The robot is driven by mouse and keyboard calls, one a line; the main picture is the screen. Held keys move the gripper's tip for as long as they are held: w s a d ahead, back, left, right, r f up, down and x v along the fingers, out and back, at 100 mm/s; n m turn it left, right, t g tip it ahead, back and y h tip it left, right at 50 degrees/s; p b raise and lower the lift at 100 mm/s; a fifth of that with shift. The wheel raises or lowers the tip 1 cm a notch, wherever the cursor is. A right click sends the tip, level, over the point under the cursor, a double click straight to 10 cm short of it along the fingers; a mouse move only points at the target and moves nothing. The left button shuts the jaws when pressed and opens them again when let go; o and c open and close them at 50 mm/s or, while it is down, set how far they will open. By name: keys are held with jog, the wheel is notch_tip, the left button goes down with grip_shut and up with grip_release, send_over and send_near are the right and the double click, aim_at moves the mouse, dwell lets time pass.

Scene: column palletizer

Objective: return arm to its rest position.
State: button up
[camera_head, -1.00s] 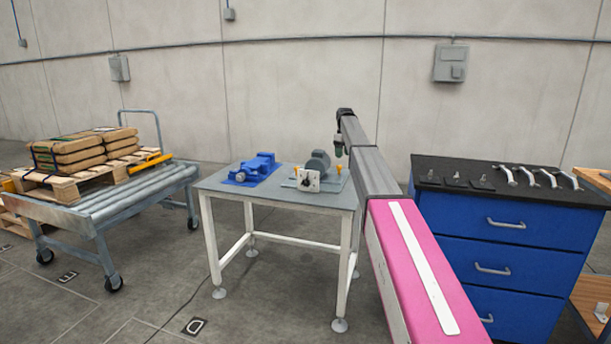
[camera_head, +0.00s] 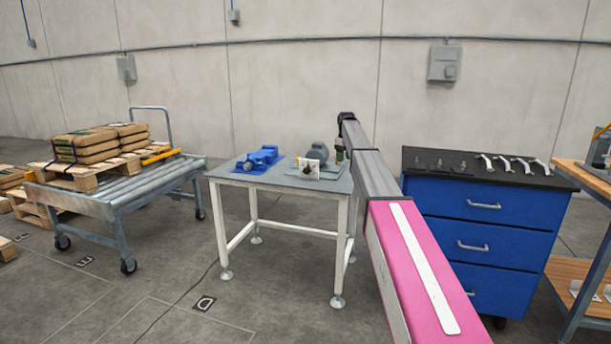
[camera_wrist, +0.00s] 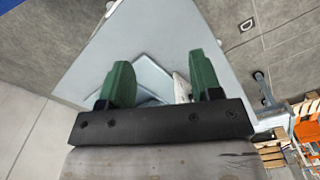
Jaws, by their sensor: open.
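My arm with its pink and grey links extends forward in the head view, over the space between a small grey table (camera_head: 230,178) and a blue drawer cabinet. My gripper (camera_head: 340,154) is small and partly hidden there, at the table's right side. In the wrist view my gripper (camera_wrist: 163,80) shows two green fingers spread apart, with nothing held between them. A grey tabletop (camera_wrist: 150,45) lies beyond the fingers, with part of a grey object and a white piece showing between them.
A blue vise (camera_head: 258,159) and a grey motor-like unit (camera_head: 317,153) stand on the table. The blue cabinet (camera_head: 490,205) bears several handles. A wooden-topped bench (camera_head: 585,180) is at far right. Floor between cart and table is clear.

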jog(key=s+f+m, duration=0.2)
jog(key=s+f, duration=1.1)
jog(key=s+f+m, duration=0.2)
jog(key=s+f, duration=0.4)
jog(key=s, duration=0.8)
jog(key=s+f+m, duration=0.2)
jog(key=s+f, duration=0.5)
jog(key=s, duration=0.7)
jog(key=s+f+m, duration=0.2)
jog(key=s+f, duration=0.5)
jog(key=s, duration=0.8)
jog(key=shift+d+f, duration=0.2)
jog(key=shift+f, duration=0.05)
